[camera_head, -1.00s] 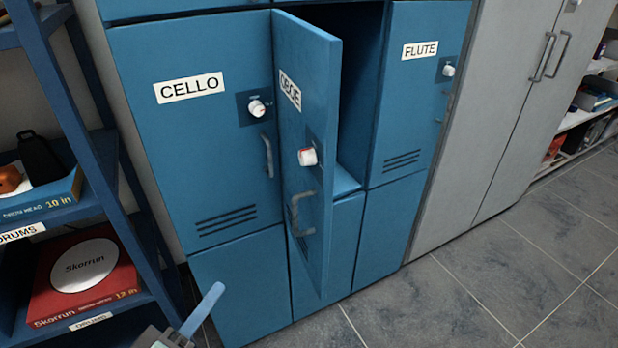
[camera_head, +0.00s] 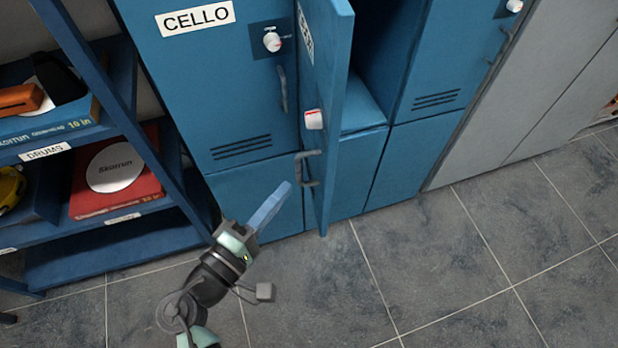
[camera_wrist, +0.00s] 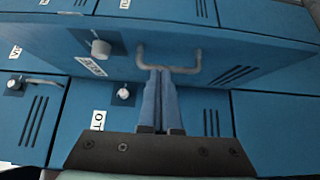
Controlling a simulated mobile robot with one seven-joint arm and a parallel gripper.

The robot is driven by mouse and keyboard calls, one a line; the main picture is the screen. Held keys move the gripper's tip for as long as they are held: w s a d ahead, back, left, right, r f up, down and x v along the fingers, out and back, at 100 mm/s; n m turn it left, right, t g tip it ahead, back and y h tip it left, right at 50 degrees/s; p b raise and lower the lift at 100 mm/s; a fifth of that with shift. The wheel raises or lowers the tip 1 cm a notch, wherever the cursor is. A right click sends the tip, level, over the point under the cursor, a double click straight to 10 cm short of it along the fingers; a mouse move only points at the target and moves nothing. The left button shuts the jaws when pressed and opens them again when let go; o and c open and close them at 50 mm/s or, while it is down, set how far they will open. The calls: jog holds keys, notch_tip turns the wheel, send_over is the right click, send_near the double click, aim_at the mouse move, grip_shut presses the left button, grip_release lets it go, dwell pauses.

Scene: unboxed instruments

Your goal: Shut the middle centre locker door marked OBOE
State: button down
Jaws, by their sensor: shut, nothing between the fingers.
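The blue OBOE door (camera_head: 338,90) stands swung well open, jutting toward me from the middle centre locker (camera_head: 363,112). Its label (camera_head: 305,35) is seen edge-on. The door carries a white knob (camera_head: 314,120) and a grey handle (camera_head: 308,170). My gripper (camera_head: 286,188) is shut and empty, just left of the handle on the door's outer face. In the wrist view the door (camera_wrist: 225,45) fills the upper part, with its handle (camera_wrist: 185,69) at the tips of my shut fingers (camera_wrist: 159,75). I cannot tell whether they touch it.
The shut CELLO door (camera_head: 230,90) is left of the open door, and another shut blue door (camera_head: 440,70) is to its right. A blue shelf unit (camera_head: 110,100) with boxes stands at the left. Grey cabinets (camera_head: 540,90) stand at the right. The tiled floor (camera_head: 430,260) in front is clear.

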aim_at(322, 170)
jog(key=shift+w+d+p, duration=0.2)
jog(key=shift+w+d, duration=0.2)
jog(key=shift+d, duration=0.45)
jog(key=shift+w+d+p, duration=0.2)
jog(key=shift+w+d, duration=0.15)
jog(key=shift+d, duration=0.45)
jog(key=shift+w+d+p, duration=0.2)
jog(key=shift+w+d, duration=0.2)
jog(key=shift+d, duration=0.45)
jog(key=shift+d, duration=0.1)
